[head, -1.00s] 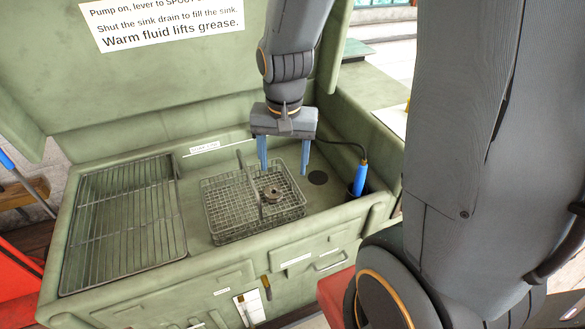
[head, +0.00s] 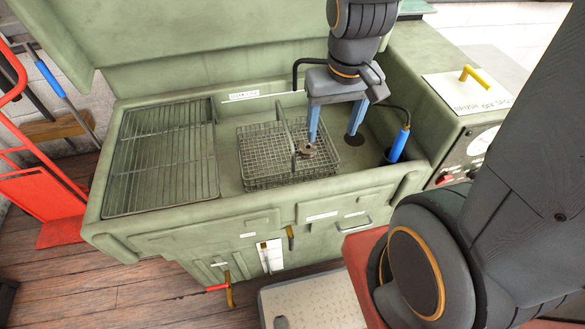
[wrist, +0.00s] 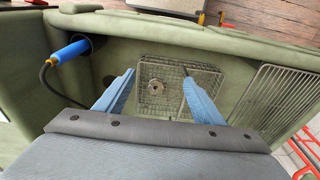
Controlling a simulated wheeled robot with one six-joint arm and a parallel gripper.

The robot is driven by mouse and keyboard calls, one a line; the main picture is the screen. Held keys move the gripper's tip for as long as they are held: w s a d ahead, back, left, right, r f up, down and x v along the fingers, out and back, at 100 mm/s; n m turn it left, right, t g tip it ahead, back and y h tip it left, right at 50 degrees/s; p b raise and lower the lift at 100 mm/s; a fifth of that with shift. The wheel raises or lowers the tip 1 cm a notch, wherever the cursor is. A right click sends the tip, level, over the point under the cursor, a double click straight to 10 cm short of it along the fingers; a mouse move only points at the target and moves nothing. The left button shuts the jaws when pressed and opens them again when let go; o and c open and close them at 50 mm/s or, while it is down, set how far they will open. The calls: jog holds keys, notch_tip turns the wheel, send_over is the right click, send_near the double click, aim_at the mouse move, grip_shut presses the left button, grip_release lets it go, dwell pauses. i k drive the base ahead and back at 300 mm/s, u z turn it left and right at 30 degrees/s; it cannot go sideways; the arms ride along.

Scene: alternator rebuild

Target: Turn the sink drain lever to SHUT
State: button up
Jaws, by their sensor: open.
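My gripper (head: 335,135) is open and empty above the sink of the green parts washer (head: 225,180), with its blue fingers apart. In the wrist view the gripper (wrist: 155,95) points at a wire basket (wrist: 183,105) holding a small round metal part (wrist: 155,88). On the washer's front, a small yellow-brown lever (head: 291,237) hangs below a label, beside a white card (head: 270,256). Lower down is another lever (head: 229,291), yellow with a red piece alongside. The labels are too small to read, so I cannot tell which is the drain lever or its setting.
The wire basket (head: 262,175) stands in the sink, left of a dark round drain (head: 354,141). A blue-handled brush (head: 400,143) stands at the right. A wire rack (head: 160,160) covers the left side. A red hand truck (head: 45,190) stands left; a tread-plate step (head: 315,304) lies in front.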

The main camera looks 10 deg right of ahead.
aim_at(289, 229)
jog(key=u, duration=0.6)
jog(key=k, duration=1.2)
jog(key=z, duration=0.55)
